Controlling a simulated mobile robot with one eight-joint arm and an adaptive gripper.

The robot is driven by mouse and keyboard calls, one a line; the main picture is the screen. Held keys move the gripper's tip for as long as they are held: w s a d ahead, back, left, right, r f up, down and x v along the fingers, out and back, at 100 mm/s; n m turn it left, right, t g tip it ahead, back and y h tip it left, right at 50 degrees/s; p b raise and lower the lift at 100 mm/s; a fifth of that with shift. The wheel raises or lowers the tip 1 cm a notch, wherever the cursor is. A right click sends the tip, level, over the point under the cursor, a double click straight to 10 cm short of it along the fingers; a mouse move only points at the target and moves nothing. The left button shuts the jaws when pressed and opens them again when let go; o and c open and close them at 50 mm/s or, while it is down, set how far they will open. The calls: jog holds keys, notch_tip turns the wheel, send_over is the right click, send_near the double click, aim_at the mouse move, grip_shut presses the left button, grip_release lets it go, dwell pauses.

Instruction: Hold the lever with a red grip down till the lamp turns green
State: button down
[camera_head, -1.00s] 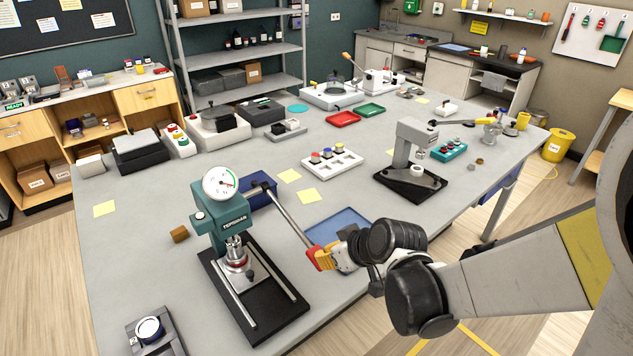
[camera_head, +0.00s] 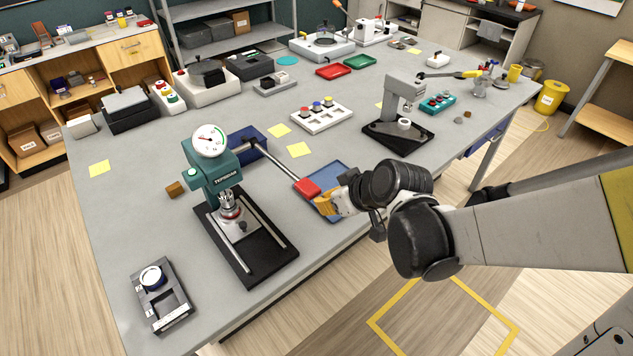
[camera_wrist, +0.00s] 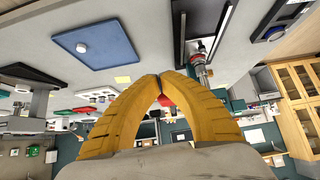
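The teal press (camera_head: 215,182) stands on a black base at the front of the bench. Its lever (camera_head: 275,163) slopes down to the right and ends in a red grip (camera_head: 306,188). A small round lamp (camera_head: 192,178) on the press's left side looks pale greenish, but is too small to tell surely. My gripper (camera_head: 322,203) is just right of and below the red grip, over the blue mat. In the wrist view, the yellow fingertips (camera_wrist: 160,77) meet, and red shows in the gap behind them. I cannot tell whether they touch the grip.
The blue mat (camera_head: 335,176) lies under the gripper. A white tray with coloured knobs (camera_head: 321,113) and a grey arbor press (camera_head: 403,110) stand beyond.

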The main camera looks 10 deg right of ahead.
jog(key=s+d+r+p, duration=0.1)
jog(key=s+d+r, duration=0.1)
jog(key=s+r, duration=0.1)
jog(key=shift+s+d, duration=0.4)
jog(key=shift+s, duration=0.3)
jog(key=s+d+f+m+h+b, duration=0.4)
jog(key=s+d+f+m+b, duration=0.2)
jog(key=b, duration=0.7)
jog(key=s+d, duration=0.2)
jog(key=s, duration=0.1)
jog(key=shift+d+f+m+h+b, duration=0.35)
jog(key=shift+f+m+h+b, duration=0.05)
